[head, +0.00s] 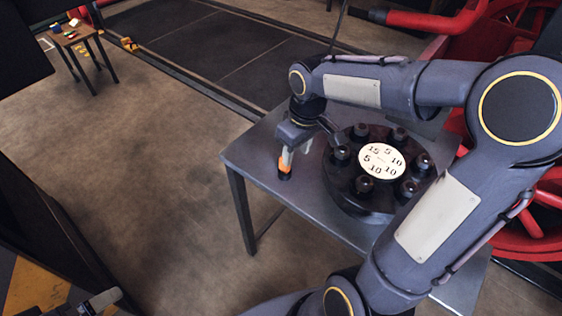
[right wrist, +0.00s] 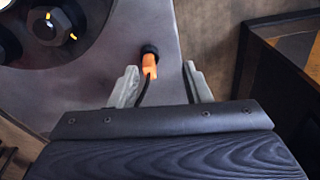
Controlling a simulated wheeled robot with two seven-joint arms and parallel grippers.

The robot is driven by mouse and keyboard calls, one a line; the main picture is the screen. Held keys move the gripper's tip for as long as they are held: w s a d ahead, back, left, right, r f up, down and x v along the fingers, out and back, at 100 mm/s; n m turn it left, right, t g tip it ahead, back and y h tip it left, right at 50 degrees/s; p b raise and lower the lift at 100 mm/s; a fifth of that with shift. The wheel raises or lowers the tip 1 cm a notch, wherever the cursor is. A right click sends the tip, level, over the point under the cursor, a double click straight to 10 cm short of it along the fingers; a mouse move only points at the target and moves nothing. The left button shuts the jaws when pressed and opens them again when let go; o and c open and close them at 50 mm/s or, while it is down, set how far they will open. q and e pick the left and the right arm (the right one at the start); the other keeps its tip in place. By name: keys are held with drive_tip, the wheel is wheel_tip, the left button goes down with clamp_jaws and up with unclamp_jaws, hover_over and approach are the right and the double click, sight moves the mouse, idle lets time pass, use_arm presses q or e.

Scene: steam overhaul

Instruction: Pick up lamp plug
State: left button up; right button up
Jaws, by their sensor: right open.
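The lamp plug (head: 286,166), orange with a black round end, is at the left part of the grey metal table. In the right wrist view the orange plug (right wrist: 150,66) shows with its black end (right wrist: 149,50) beyond it and a dark cord trailing back toward the gripper. My right gripper (head: 290,158) is over the plug, fingers pointing down. In the right wrist view my right gripper (right wrist: 163,80) is open, its fingers on either side of the plug with gaps. A grey tip at the lower left looks like part of my left gripper (head: 104,299); its jaws are unclear.
A round black cover (head: 345,195) with several bolts and a white numbered plate (head: 381,161) stands on the table (head: 245,160), close right of the gripper. Red wheels (head: 535,212) stand behind at right. A small wooden table (head: 70,36) is far left. The floor left is clear.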

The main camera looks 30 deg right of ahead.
drive_tip(key=n+g, duration=0.1)
drive_tip(key=n, duration=0.1)
hover_over(285, 167)
drive_tip(key=f, duration=0.3)
drive_tip(key=shift+w+d+f+h, duration=0.2)
drive_tip(key=shift+d+f+h, duration=0.05)
drive_tip(key=shift+d+h, duration=0.05)
drive_tip(key=shift+w+f, duration=0.2)
drive_tip(key=shift+f, duration=0.15)
drive_tip(key=f, duration=0.3)
drive_tip(key=f+p, duration=0.1)
drive_tip(key=f, duration=0.3)
drive_tip(key=shift+w+f, duration=0.2)
drive_tip(key=shift+f, duration=0.05)
clamp_jaws()
